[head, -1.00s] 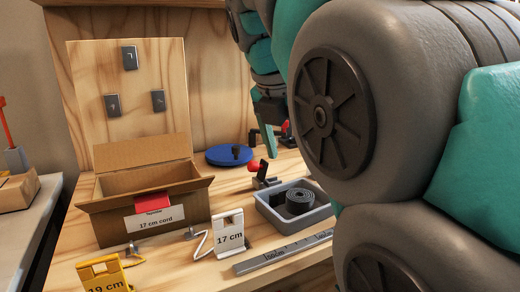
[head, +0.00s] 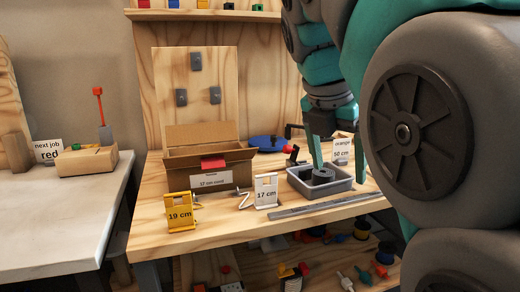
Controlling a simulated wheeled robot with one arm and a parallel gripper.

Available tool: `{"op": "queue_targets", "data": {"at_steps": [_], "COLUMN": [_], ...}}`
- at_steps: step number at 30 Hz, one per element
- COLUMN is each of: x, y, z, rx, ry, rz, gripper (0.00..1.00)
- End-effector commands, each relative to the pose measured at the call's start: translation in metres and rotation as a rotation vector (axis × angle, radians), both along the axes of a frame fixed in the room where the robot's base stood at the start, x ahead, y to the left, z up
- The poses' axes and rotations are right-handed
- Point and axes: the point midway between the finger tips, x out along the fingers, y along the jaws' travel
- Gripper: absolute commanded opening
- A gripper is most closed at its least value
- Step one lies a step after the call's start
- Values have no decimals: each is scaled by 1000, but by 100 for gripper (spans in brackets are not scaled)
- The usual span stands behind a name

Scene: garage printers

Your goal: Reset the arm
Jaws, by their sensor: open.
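My gripper (head: 339,172) is at the right of the head view, pointing down. Its two teal fingers are apart with nothing held between them. The fingertips show at the grey tray (head: 304,187), which holds a dark coil (head: 322,177). The left fingertip overlaps the coil in the picture; I cannot tell whether it touches. My arm's large grey and teal links fill the right side and hide what lies behind them.
On the wooden bench (head: 150,232) stand an open cardboard box (head: 235,179), a yellow 19 cm tag (head: 180,213), a white 17 cm tag (head: 266,191) and a blue disc (head: 266,143). A grey ruler (head: 325,206) lies in front. Loose parts fill the lower shelf.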

Motion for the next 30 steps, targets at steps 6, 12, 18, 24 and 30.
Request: {"op": "queue_targets", "data": {"at_steps": [6, 12, 18, 24, 30], "x": [-5, -13, -28, -61, -108], "y": [-6, -13, -22, -32, -37], "z": [-17, -38, -75, -135, -203], "rx": [38, 88, 154, 245, 312], "ry": [0, -11, -14, -22, -34], "rz": [-117, -272, -509, -910, -1377], "gripper": [85, 85, 85, 85, 85]}}
